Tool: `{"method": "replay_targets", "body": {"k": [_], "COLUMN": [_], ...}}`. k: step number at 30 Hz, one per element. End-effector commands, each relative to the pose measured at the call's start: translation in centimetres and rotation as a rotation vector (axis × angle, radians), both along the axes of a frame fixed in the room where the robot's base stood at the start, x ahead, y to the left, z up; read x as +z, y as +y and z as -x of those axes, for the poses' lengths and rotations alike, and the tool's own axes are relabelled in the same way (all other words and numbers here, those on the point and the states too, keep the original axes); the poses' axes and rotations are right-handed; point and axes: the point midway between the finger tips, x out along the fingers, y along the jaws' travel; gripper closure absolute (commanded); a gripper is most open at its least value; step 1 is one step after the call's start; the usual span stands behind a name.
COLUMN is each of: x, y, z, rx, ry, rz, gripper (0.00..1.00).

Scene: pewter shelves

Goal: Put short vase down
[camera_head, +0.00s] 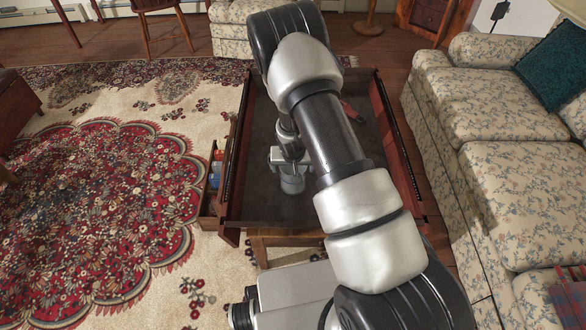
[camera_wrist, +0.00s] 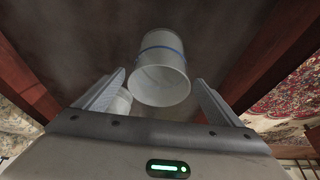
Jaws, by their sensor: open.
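The short vase, a pale cylinder with a blue band (camera_wrist: 163,50), is in the wrist view with its open rim facing the camera. It stands on the dark floor of a wooden tray-like box (camera_wrist: 95,45). My gripper (camera_wrist: 160,85) is open, with one finger on each side of the vase's near rim and gaps visible. A second pale round object (camera_wrist: 120,103) shows partly behind the left finger. In the head view my gripper (camera_head: 290,160) is low inside the box (camera_head: 255,130), and a greyish round vessel (camera_head: 292,185) is just below it.
A red object (camera_head: 352,112) lies near the box's right side, partly behind my arm. A small side compartment (camera_head: 213,185) with colored items adjoins the left wall. A floral sofa (camera_head: 490,110) stands close on the right. A patterned rug (camera_head: 95,190) lies left.

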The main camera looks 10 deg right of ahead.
Motion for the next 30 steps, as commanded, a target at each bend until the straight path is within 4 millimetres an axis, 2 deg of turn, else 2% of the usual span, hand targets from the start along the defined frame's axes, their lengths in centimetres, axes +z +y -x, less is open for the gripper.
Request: {"method": "replay_targets", "body": {"k": [1,3,11,14,17,18,22,26,30], "x": [1.3,2.3,5.0,8.4,13.9,16.4,24.3,31.3,37.6], "y": [0.1,0.2,0.3,0.3,0.2,0.1,-0.1,-0.3,-0.6], "z": [0.3,0.8,1.4,1.1,1.0,1.3,3.3,6.6,11.2], "rx": [0.000,-0.001,-0.002,-0.004,-0.008,-0.006,0.006,0.026,0.060], "ry": [-0.001,-0.002,-0.004,-0.013,-0.026,-0.029,-0.038,-0.046,-0.061], "rz": [-0.001,0.000,-0.001,-0.006,-0.013,-0.016,-0.025,-0.034,-0.036], "gripper": [0.11,0.11,0.11,0.11,0.11,0.11,0.11,0.11,0.11]}}
